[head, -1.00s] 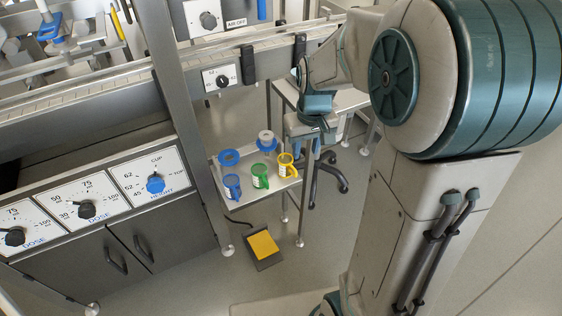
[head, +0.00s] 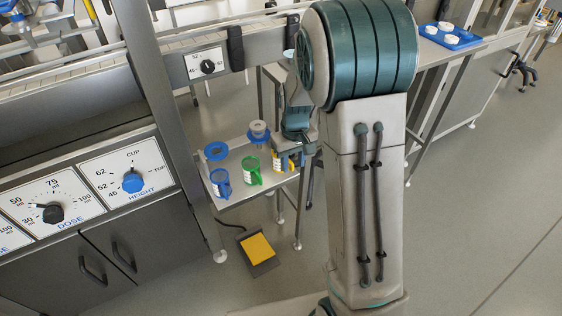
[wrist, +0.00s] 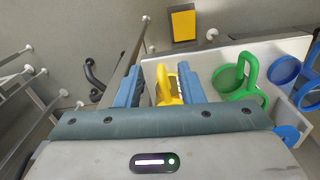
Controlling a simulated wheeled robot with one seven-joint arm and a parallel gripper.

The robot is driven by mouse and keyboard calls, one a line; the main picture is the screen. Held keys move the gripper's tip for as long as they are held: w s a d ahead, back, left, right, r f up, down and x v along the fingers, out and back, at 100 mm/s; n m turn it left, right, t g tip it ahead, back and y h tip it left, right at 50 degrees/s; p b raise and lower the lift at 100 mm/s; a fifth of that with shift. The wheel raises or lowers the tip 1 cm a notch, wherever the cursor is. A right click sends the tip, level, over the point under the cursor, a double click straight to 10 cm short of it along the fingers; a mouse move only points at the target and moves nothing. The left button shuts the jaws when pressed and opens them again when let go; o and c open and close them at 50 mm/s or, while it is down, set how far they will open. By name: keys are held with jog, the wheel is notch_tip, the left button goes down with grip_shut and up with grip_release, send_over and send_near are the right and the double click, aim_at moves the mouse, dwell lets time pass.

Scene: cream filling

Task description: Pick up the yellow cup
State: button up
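The yellow cup (head: 278,162) stands at the right end of the small shelf, partly hidden behind my gripper (head: 291,156) in the head view. In the wrist view the yellow cup (wrist: 167,90) shows between the two blue fingers of my gripper (wrist: 160,82). The fingers are apart, with a visible gap on the left; the cup sits closer to the right finger. Whether that finger touches the cup I cannot tell. The lower part of the cup is hidden by the gripper body.
The green cup (head: 252,170) and blue cup (head: 220,182) stand left of the yellow cup on the metal shelf (head: 236,195). A blue ring (head: 216,151) and a blue-and-white piece (head: 258,132) are behind them. A yellow pedal (head: 257,248) lies on the floor.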

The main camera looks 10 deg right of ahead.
notch_tip(320, 180, down, 5)
jog(key=shift+w+a+b, duration=0.1)
jog(key=shift+b, duration=0.55)
grip_shut()
jog(key=shift+r, duration=0.2)
